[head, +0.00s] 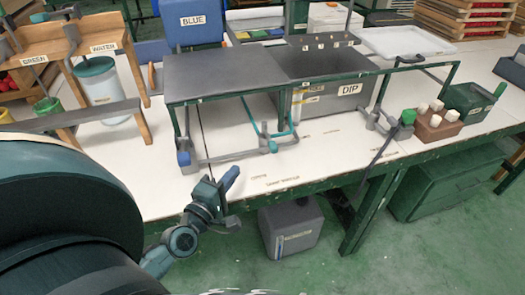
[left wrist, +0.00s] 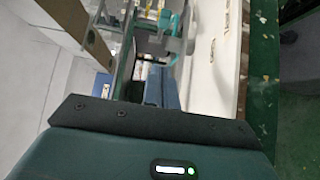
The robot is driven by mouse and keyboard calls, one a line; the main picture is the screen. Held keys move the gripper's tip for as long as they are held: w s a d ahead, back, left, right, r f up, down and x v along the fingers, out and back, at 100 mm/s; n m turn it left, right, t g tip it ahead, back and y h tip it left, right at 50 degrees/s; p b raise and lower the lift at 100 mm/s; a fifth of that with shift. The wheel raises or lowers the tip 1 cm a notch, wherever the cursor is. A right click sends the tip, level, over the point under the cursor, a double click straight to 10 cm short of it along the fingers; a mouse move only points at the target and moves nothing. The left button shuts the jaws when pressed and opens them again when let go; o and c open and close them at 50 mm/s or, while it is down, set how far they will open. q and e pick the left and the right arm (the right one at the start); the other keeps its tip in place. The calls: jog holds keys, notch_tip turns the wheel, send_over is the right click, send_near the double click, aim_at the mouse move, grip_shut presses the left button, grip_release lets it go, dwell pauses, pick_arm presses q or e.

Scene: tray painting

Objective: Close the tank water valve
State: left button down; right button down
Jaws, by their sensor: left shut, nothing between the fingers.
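The grey DIP tank (head: 340,104) stands on the white table, right of the middle in the head view. Grey fittings (head: 374,120) with a green knob (head: 408,117) are at its front right; I cannot tell whether this is the valve or how it is set. A white container (head: 100,80) under the WATER label stands at the far left. My left gripper (head: 231,178) is shut and empty near the table's front edge, left of the tank and apart from it. Its blue fingers (left wrist: 161,87) show close together in the left wrist view. My right gripper is not in view.
A grey-topped stand (head: 225,72) with a low pipe frame (head: 235,156) is beyond my left gripper. A brown block with white pegs (head: 435,125) and a green box (head: 470,101) stand at the right. A grey canister (head: 290,228) is below the table edge.

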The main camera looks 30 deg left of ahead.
pick_arm(q)
send_near(269, 140)
jog(key=a, duration=0.2)
jog(key=shift+w+a+f+p, duration=0.15)
jog(key=shift+w+a+p, duration=0.15)
jog(key=shift+a+p, duration=0.1)
jog(key=w+d, duration=0.2)
jog(key=w, duration=0.1)
jog(key=shift+p, duration=0.4)
jog(key=shift+w+d+f, duration=0.15)
jog(key=shift+w+d, duration=0.2)
jog(key=shift+d, duration=0.05)
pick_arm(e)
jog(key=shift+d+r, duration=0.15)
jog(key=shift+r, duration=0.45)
pick_arm(q)
jog(key=shift+w+p, duration=0.1)
jog(key=shift+p, duration=0.3)
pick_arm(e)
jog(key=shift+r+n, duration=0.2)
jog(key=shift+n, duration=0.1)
